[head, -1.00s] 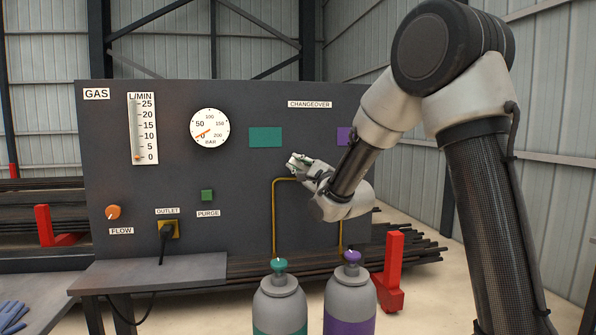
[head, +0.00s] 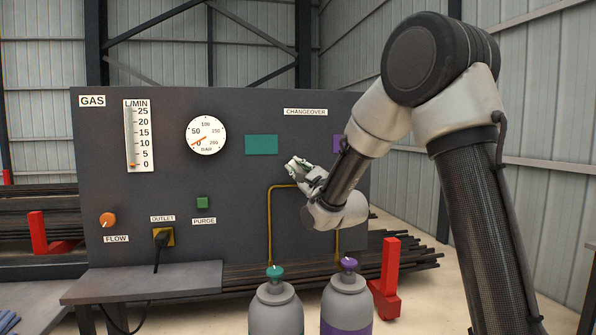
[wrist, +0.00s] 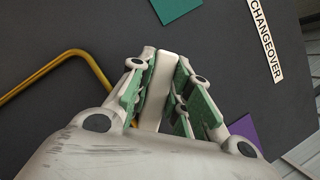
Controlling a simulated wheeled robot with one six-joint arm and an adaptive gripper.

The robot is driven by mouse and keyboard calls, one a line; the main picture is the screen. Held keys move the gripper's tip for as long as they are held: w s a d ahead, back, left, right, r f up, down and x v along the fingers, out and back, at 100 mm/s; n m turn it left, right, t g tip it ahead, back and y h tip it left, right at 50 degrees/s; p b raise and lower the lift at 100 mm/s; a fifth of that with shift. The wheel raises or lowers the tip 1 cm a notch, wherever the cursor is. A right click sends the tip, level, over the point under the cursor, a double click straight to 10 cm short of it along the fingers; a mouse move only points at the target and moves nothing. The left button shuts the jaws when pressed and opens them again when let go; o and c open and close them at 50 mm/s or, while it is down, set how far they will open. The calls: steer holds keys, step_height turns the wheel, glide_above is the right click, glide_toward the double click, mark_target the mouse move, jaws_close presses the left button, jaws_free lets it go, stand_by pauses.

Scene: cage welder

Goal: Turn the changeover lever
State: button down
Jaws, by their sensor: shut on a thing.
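The changeover lever (wrist: 157,88) is a pale bar in the wrist view, between the green-padded fingers of my gripper (wrist: 160,92). My gripper is shut on it. In the head view my gripper (head: 297,168) is at the dark gas panel (head: 160,200), below and between the teal square (head: 261,145) and the purple square (head: 337,143). The CHANGEOVER label (head: 305,112) is above. In the head view my gripper and wrist hide most of the lever. The lever's pivot is hidden in both views.
A yellow pipe (head: 270,225) runs down the panel to the teal-topped cylinder (head: 276,310). A purple-topped cylinder (head: 347,300) stands beside it. A red stand (head: 388,275) is at the right. The flow knob (head: 107,220), gauge (head: 207,135) and purge button (head: 202,202) are left of my gripper.

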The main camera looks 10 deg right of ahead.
steer(key=c, duration=1.3)
jaws_free()
steer(key=v, duration=1.2)
